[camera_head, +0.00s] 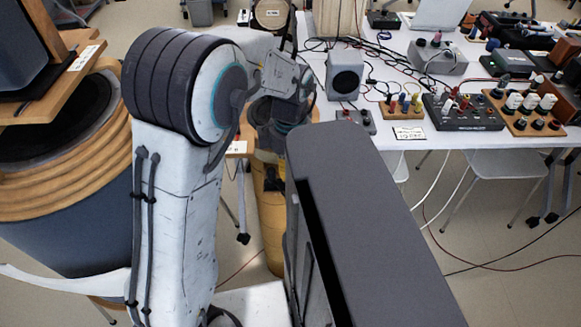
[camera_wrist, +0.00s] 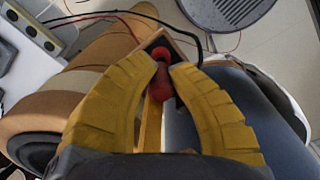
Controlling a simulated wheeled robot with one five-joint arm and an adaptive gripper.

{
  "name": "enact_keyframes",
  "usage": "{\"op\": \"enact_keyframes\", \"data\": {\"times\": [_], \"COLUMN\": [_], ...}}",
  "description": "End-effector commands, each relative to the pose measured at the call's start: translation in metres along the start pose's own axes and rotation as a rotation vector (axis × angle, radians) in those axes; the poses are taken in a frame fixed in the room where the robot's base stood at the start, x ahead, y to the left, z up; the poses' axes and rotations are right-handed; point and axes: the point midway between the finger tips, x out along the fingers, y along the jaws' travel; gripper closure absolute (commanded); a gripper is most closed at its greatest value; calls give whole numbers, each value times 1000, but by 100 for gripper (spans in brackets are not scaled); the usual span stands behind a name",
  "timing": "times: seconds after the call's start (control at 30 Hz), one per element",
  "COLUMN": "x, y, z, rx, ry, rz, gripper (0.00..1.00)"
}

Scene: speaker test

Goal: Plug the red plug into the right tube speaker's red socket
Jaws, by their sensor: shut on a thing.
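In the wrist view, my gripper (camera_wrist: 164,66) has its two yellow fingers closed around the red plug (camera_wrist: 160,84). A rounded red piece (camera_wrist: 162,55) shows just beyond the plug, at a small wood-edged dark terminal recess (camera_wrist: 169,40). I cannot tell whether this piece is the red socket or part of the plug, nor whether the plug is seated. A tan tube speaker (camera_wrist: 45,110) lies behind the fingers at left. In the head view, a yellow-tan tube speaker (camera_head: 268,222) stands behind my arm, which partly hides it; the fingertips are not clear there.
A large wood-ringed speaker (camera_head: 60,170) stands close at left. A white table (camera_head: 440,139) at right bears a small grey speaker (camera_head: 345,76), terminal boards (camera_head: 462,111) and tangled cables. Black and red cables (camera_wrist: 110,13) run near the fingertips. Open floor (camera_head: 490,225) lies at right.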

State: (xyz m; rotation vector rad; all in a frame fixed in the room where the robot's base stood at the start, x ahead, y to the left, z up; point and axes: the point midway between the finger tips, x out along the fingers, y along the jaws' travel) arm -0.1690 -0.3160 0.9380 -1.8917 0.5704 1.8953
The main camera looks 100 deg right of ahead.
Motion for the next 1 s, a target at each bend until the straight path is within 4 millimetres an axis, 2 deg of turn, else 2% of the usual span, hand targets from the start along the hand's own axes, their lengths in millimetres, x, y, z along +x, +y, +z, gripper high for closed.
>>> {"op": "enact_keyframes", "data": {"times": [1.0], "x": [9], "y": [0], "z": [0], "rx": [0], "ry": [0], "rz": [-1], "gripper": [100]}}
